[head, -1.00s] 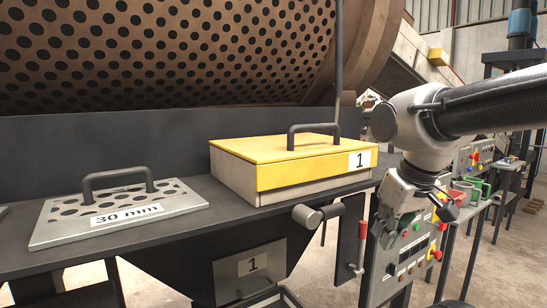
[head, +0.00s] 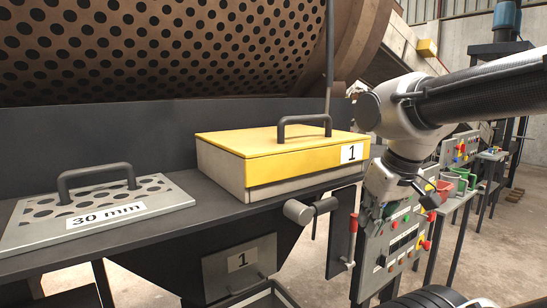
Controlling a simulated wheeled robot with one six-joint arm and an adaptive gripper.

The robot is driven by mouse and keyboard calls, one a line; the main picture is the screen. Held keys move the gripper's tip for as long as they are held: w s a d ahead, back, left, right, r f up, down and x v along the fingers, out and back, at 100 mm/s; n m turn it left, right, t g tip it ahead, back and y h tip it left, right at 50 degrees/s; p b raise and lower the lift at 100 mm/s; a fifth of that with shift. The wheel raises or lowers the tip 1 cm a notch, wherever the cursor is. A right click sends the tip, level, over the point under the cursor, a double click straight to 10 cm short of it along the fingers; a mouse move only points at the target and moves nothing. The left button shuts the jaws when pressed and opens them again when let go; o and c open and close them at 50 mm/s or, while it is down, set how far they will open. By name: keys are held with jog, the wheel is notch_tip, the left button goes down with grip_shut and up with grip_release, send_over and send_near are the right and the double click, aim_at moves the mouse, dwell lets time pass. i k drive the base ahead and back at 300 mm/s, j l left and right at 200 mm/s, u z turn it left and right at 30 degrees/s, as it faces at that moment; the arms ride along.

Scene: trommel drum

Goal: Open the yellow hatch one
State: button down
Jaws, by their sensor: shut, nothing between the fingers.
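The yellow hatch (head: 262,141) numbered 1 is a flat yellow lid with a dark bar handle (head: 304,125) on top. It lies closed on a pale box (head: 219,171) on the dark bench. My gripper (head: 366,222) hangs pointing down to the right of the hatch, below the lid's height and in front of a control panel. It is shut and empty, apart from the hatch and its handle. Its fingertips are small and hard to separate from the panel behind.
A perforated plate marked 30 mm (head: 150,208), with a handle, lies on the bench at left. A red-handled lever (head: 352,236) and a grey cylindrical knob (head: 300,211) stick out at the bench front. The perforated drum (head: 160,45) rises behind. The space above the hatch is clear.

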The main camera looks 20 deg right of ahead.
aim_at(272, 154)
jog(key=k, duration=1.2)
jog(key=i, duration=0.55)
